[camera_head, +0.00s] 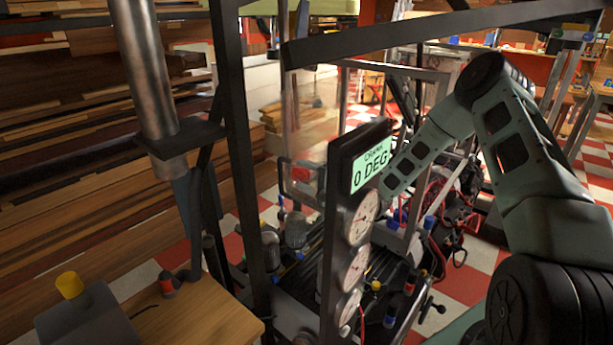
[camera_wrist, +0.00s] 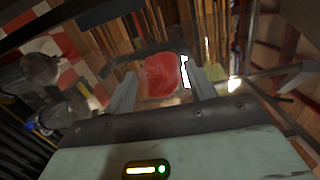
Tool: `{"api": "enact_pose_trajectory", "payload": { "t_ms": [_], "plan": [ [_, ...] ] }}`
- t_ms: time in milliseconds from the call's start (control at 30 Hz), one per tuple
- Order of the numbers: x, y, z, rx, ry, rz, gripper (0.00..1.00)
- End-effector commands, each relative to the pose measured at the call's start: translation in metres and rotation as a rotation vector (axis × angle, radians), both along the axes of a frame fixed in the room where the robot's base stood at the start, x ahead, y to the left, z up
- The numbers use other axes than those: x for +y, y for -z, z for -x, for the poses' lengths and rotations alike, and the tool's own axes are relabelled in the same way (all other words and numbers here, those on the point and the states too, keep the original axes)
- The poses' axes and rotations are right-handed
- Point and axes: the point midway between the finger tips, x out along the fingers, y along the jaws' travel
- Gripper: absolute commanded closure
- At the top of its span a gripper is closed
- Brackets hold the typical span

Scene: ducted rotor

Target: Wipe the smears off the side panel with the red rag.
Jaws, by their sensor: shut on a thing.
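The red rag (camera_wrist: 160,75) is between the two fingers of my gripper (camera_wrist: 158,84) in the wrist view, and the gripper is shut on it. In the head view my arm reaches left and passes behind the gauge post. A small red patch (camera_head: 300,173) shows left of that post, probably the rag at the end of my arm. A clear, hazy panel (camera_head: 312,125) seems to stand there between dark posts, with a faint brownish blur on it. I cannot make out single smears, or whether the rag touches the panel.
A dark beam (camera_head: 420,32) crosses above. A wooden bench (camera_head: 205,318) is at lower left. Cables and machinery (camera_head: 455,215) crowd the right.

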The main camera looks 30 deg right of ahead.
Motion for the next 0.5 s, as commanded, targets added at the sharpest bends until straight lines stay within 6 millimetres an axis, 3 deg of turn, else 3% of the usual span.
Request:
{"api": "enact_pose_trajectory", "payload": {
  "t_ms": [500],
  "plan": [
    [-0.019,-0.001,0.038,0.002,0.001,0.000,0.63]
  ]
}}
